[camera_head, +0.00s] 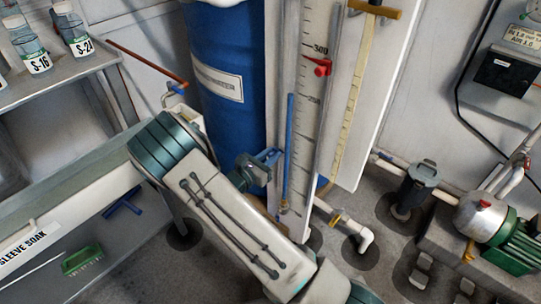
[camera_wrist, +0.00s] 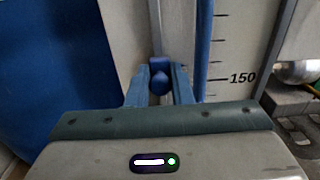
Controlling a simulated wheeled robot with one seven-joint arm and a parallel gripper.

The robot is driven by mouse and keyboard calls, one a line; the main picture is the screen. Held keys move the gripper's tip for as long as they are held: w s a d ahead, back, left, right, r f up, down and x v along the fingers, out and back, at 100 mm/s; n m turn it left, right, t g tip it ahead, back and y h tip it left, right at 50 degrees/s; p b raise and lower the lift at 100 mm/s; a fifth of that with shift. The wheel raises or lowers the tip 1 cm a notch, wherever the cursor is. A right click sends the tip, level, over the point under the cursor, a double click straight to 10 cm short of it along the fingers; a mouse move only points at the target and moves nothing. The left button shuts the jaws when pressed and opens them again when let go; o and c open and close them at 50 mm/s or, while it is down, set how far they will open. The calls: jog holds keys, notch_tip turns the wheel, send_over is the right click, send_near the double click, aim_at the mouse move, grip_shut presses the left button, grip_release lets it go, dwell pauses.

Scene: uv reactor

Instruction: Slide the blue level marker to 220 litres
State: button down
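The blue level marker (camera_wrist: 159,82) shows in the wrist view as a small rounded blue knob between my two blue fingers. My gripper (camera_wrist: 160,78) is closed in on it with almost no gap on either side. In the head view my gripper (camera_head: 268,158) is at the left edge of the white scale board (camera_head: 314,95), and the marker is not clearly distinct from the fingers. The wrist view shows the printed 150 (camera_wrist: 243,78) to the right, near the knob's height. The head view shows 300 near the board's top and 250 below it.
A red pointer (camera_head: 320,67) sits on the scale just below 300. A blue vertical column (camera_head: 290,140) runs along the board. A blue drum (camera_head: 220,65) stands behind at left. A shelf with bottles (camera_head: 35,55) is far left; a green pump (camera_head: 510,235) is at right.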

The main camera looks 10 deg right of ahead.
aim_at(280, 109)
notch_tip(280, 109, up, 16)
jog(key=p, duration=1.3)
jog(key=shift+f, duration=0.15)
jog(key=c, duration=1.4)
grip_release()
jog(key=shift+a, duration=0.1)
jog(key=p+v, duration=0.1)
jog(key=v, duration=1.2)
jog(key=shift+s+a, duration=0.25)
jog(key=shift+a, duration=0.05)
